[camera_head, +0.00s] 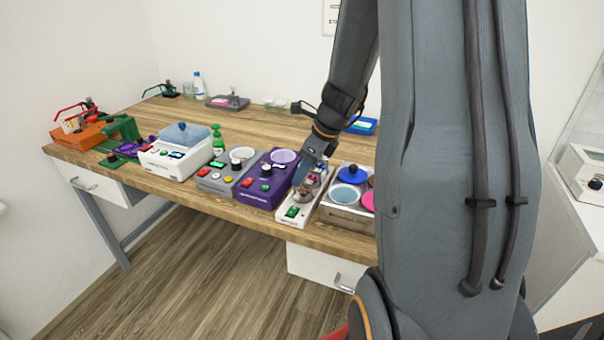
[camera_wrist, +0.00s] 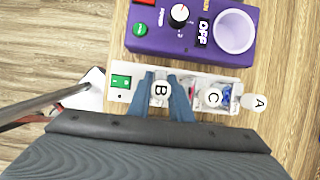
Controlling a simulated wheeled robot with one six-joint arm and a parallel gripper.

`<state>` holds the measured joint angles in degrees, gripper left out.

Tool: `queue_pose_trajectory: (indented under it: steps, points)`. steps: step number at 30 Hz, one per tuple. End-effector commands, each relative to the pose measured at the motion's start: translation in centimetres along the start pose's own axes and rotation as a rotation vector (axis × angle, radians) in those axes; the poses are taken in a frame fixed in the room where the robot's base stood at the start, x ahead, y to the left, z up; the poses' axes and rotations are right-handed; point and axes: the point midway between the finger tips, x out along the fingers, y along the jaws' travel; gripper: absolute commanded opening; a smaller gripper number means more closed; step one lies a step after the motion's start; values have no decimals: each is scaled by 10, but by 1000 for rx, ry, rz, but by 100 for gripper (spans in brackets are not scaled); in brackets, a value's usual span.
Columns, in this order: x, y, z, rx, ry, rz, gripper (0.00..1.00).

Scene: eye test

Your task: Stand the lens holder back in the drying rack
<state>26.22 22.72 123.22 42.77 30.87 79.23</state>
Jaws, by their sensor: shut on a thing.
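My gripper (camera_wrist: 168,78) points down over a long white unit (camera_wrist: 118,95) with a green switch. Its two blue fingers are shut on a small round piece marked B (camera_wrist: 160,91). The unit also shows in the head view (camera_head: 286,219), with my gripper (camera_head: 302,189) at its middle. Round pieces marked C (camera_wrist: 213,97) and A (camera_wrist: 254,102) are to the right in the wrist view. I cannot tell for sure which thing is the lens holder or the drying rack. The fingers hide part of the held piece.
A purple device (camera_head: 258,188) stands close on the left of the white unit. A metal box (camera_head: 346,215) with coloured round lids stands on its right. A grey device (camera_head: 219,184) and a white one (camera_head: 168,165) are further left. Bare wooden table (camera_head: 240,127) lies behind.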

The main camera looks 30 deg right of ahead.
Motion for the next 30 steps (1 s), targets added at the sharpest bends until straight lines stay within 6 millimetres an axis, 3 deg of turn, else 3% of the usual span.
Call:
queue_pose_trajectory:
  steps: [17, 18, 21, 27, 30]
  points:
    - [6, 0, -2, 0, 0, 0, 0]
    - [6, 0, -2, 0, 0, 0, 24]
    - [5, 0, -2, 0, 0, 0, 40]
    - [5, 0, -2, 0, 0, 0, 40]
    - [5, 0, -2, 0, 0, 0, 53]
